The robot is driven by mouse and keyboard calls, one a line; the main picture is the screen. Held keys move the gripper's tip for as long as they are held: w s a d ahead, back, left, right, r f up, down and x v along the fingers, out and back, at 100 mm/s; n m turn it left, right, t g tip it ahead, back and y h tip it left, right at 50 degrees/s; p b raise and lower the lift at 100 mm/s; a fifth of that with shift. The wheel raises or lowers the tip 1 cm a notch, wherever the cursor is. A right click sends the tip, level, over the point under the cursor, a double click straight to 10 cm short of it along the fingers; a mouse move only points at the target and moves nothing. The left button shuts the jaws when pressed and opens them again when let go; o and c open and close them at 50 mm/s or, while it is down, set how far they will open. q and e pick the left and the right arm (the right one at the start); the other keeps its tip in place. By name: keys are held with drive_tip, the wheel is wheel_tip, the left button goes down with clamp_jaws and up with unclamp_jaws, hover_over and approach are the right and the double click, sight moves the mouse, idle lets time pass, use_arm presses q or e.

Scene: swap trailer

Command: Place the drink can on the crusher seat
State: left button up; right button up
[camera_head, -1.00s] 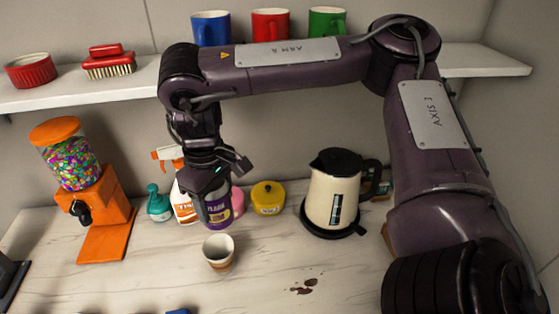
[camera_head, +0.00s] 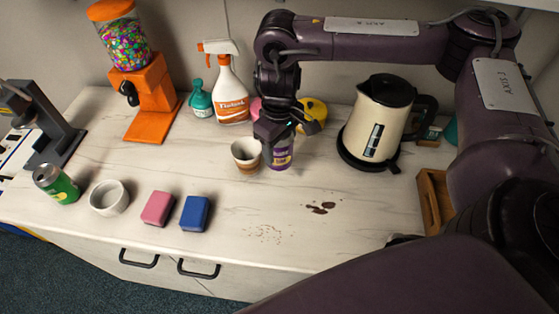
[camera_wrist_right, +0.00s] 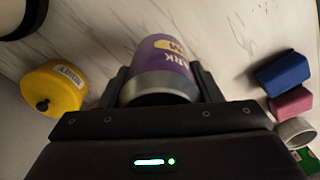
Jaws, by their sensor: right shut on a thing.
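A purple drink can (camera_head: 280,155) with a yellow mark is in my right gripper (camera_head: 275,134). In the right wrist view the can (camera_wrist_right: 163,62) sits between the two fingers, its silver rim towards the palm. The can is upright, just right of a cup; I cannot tell whether its base touches the counter. A dark grey lever device (camera_head: 42,125), which looks like the can crusher, stands at the far left; its seat is not clear to see. A green can (camera_head: 56,183) stands in front of it. My left gripper is not in view.
The brown-and-white cup (camera_head: 246,157) stands close beside the can. A spray bottle (camera_head: 231,95), yellow pot (camera_head: 313,112) and kettle (camera_head: 378,125) stand behind. A white bowl (camera_head: 109,198), pink sponge (camera_head: 157,208) and blue sponge (camera_head: 195,213) lie front left. The middle counter left of the cup is clear.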

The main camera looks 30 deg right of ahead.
drive_tip(key=shift+f, duration=0.9)
drive_tip(key=shift+f+b, duration=0.65)
drive_tip(key=shift+f, duration=1.15)
drive_tip(key=shift+f, duration=0.1)
drive_tip(key=o, duration=0.9)
drive_tip(key=shift+o, duration=0.2)
